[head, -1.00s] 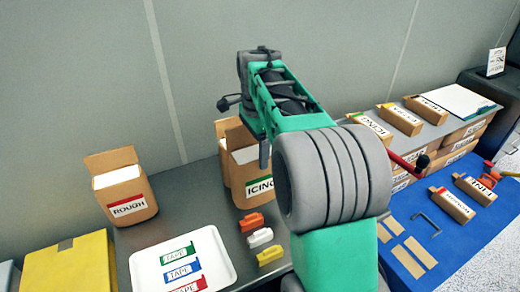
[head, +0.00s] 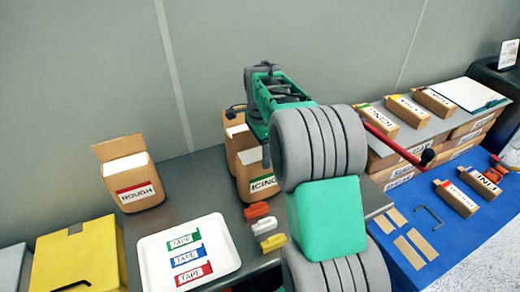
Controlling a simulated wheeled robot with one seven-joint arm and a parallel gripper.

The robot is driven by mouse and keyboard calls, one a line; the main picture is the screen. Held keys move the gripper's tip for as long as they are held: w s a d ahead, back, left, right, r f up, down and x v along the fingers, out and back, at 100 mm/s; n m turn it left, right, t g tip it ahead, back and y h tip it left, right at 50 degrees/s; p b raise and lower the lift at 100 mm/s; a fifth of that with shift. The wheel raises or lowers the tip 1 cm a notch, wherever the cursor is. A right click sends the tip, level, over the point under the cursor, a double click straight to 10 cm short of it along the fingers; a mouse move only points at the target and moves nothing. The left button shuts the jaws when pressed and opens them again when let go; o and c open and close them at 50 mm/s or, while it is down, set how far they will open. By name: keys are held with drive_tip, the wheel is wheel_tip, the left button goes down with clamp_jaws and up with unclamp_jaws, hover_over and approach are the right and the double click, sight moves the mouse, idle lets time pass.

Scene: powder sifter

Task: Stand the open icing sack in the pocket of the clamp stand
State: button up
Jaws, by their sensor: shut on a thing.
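The open icing sack (head: 262,183) is a brown sack with a green-edged ICING label and a pale inside. It stands upright near the middle of the grey bench, behind the small coloured blocks. My gripper (head: 266,156) reaches down at its top from above and is shut on the sack's upper part. Only one grey finger shows clearly, and my arm hides the sack's right side. A second brown open-topped shape (head: 233,128) shows just behind and left of it. I cannot make out the clamp stand or its pocket; my arm covers much of the bench to the right.
A ROUGH sack (head: 132,178) stands at the left. A white tray (head: 150,275) holds tape pieces. Orange, white and yellow blocks (head: 265,226) lie before the icing sack. A red lever with a black knob (head: 428,156) juts out right of my arm. Cartons (head: 405,110) stand at the right.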

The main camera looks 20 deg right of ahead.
drive_tip(key=o, duration=2.1)
drive_tip(key=shift+f, duration=0.1)
